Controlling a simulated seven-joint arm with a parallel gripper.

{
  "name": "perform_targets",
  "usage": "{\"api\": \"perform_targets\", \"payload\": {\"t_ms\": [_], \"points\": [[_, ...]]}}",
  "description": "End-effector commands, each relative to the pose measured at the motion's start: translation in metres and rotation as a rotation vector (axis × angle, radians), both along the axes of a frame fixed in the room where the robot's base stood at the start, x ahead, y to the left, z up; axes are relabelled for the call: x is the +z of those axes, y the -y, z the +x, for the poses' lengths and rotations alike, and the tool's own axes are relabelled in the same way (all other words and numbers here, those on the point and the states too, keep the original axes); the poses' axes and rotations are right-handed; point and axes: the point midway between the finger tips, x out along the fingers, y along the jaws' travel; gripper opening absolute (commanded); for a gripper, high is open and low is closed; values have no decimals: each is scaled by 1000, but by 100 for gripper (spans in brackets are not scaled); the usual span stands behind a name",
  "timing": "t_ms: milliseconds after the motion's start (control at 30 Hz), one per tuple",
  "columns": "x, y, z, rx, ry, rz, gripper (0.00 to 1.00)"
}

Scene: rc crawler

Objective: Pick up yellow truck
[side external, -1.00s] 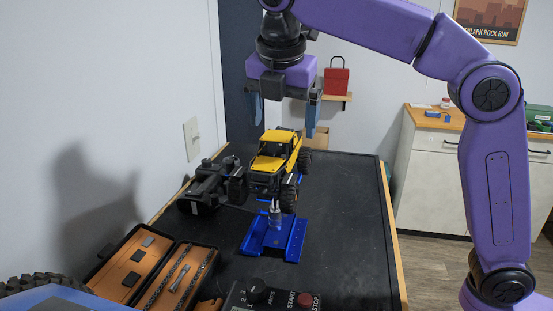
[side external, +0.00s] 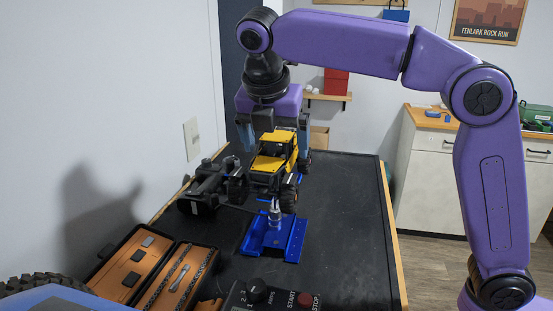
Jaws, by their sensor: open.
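The yellow truck (side external: 276,154) with black wheels stands upright on the black table mat, behind the blue stand. My gripper (side external: 274,145) is lowered behind and over the truck. Its jaws are open, with the left blue finger showing left of the cab and the right one near the cab's right side. The truck partly hides the fingers. I cannot tell whether they touch it.
A black winch-like unit (side external: 205,190) stands close left of the truck. A blue metal stand (side external: 272,238) is in front. An open tool case (side external: 150,268) lies at front left, and a control box (side external: 275,297) is at the front edge. The right side of the mat (side external: 345,220) is clear.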

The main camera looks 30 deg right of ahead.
Motion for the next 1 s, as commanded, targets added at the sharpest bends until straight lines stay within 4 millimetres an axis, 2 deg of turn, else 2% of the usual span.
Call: {"api": "perform_targets", "payload": {"t_ms": [200, 467, 500, 567, 700, 733, 1000], "points": [[-18, 5, 5, 0, -1, -1, 94], [-20, 6, 6, 0, 1, 1, 94], [-20, 6, 6, 0, 1, 1, 90], [-20, 6, 6, 0, 1, 1, 71], [-20, 6, 6, 0, 1, 1, 25], [-19, 6, 6, 0, 2, 1, 21], [-18, 6, 6, 0, 3, 1, 21]]}}
